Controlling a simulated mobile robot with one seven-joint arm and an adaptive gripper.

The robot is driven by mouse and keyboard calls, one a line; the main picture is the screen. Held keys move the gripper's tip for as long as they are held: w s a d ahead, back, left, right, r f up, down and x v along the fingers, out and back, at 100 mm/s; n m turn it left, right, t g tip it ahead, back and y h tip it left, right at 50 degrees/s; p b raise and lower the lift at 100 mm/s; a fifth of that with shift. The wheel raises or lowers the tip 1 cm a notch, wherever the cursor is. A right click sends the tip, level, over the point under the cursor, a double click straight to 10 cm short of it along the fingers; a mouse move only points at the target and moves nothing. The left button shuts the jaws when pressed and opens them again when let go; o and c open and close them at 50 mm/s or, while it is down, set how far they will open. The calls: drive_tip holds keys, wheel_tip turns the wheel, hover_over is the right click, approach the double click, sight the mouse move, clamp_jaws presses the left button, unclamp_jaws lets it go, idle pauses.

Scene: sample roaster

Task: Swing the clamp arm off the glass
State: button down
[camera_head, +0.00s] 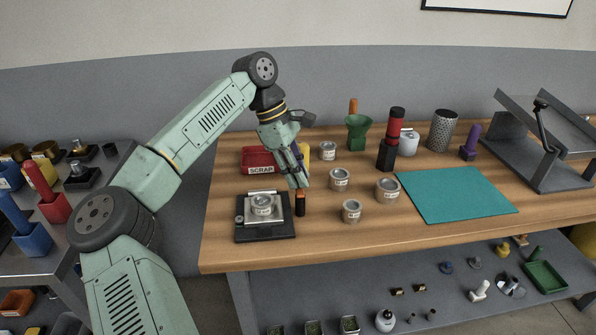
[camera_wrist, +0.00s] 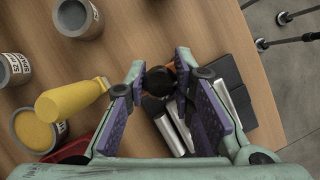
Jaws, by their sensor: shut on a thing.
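The black clamp stand (camera_head: 265,232) lies flat near the table's front left. An upright black handle with an orange band (camera_head: 300,206) stands at the stand's right edge. My gripper (camera_head: 299,184) points down at this handle and is shut on its top. In the wrist view, the handle's round black top (camera_wrist: 159,81) sits between my fingertips, with orange showing behind it. I cannot make out the glass, and my fingers partly hide the clamp arm.
A red SCRAP bin (camera_head: 258,161) stands behind the stand. Several tins, such as this one (camera_head: 351,211), stand to the right. A yellow-handled thing (camera_wrist: 75,100) is close to my gripper. A teal mat (camera_head: 455,195) lies clear farther right. The table's front edge is close.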

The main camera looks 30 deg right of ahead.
drive_tip(key=c, duration=1.4)
unclamp_jaws()
drive_tip(key=shift+o, duration=0.2)
drive_tip(key=v, duration=1.2)
